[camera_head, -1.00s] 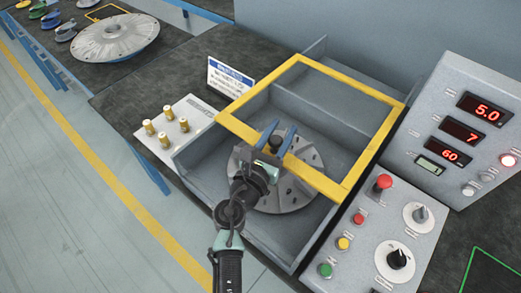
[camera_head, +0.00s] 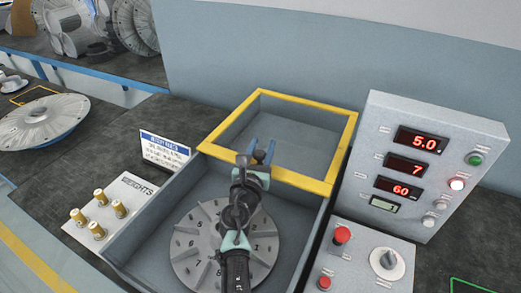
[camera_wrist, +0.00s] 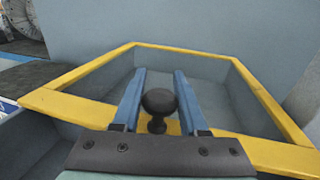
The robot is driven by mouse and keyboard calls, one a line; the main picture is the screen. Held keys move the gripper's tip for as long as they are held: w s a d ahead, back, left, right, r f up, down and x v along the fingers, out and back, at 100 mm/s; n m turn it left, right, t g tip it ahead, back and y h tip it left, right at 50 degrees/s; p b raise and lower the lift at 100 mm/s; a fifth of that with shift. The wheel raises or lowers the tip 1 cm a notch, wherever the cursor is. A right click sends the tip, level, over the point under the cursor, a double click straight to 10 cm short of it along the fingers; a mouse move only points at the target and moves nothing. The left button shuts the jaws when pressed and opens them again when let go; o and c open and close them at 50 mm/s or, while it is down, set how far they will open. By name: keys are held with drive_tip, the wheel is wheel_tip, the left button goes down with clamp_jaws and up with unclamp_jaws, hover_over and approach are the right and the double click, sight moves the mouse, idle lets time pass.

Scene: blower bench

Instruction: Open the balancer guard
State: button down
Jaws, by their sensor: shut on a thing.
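The balancer guard (camera_head: 347,140) is a yellow-edged frame, now over the back part of the grey balancer box (camera_head: 140,258). The guard's yellow frame also shows in the wrist view (camera_wrist: 270,105). My gripper (camera_head: 262,152) is at the guard's front bar. Its blue fingers (camera_wrist: 158,92) are shut on the black round knob (camera_wrist: 158,102) on that bar. The knob is hidden behind the gripper in the head view. The numbered rotor disc (camera_head: 190,240) lies uncovered in the front of the box, partly hidden by my arm.
A weights block (camera_head: 112,215) with several brass pegs and a sign (camera_head: 165,149) stand left of the box. A display panel (camera_head: 425,165) and a control box with a red button (camera_head: 342,235) stand to the right. A finned disc (camera_head: 42,122) lies far left.

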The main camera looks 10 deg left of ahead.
drive_tip(key=shift+c, duration=2.2)
unclamp_jaws()
drive_tip(key=shift+s, duration=0.15)
drive_tip(key=s+p, duration=0.1)
drive_tip(key=s, duration=0.3)
drive_tip(key=s+a, duration=0.1)
drive_tip(key=s, duration=0.3)
drive_tip(key=s+p, duration=0.1)
drive_tip(key=s, duration=0.3)
drive_tip(key=shift+s+a+p, duration=0.3)
drive_tip(key=shift+s+p, duration=0.05)
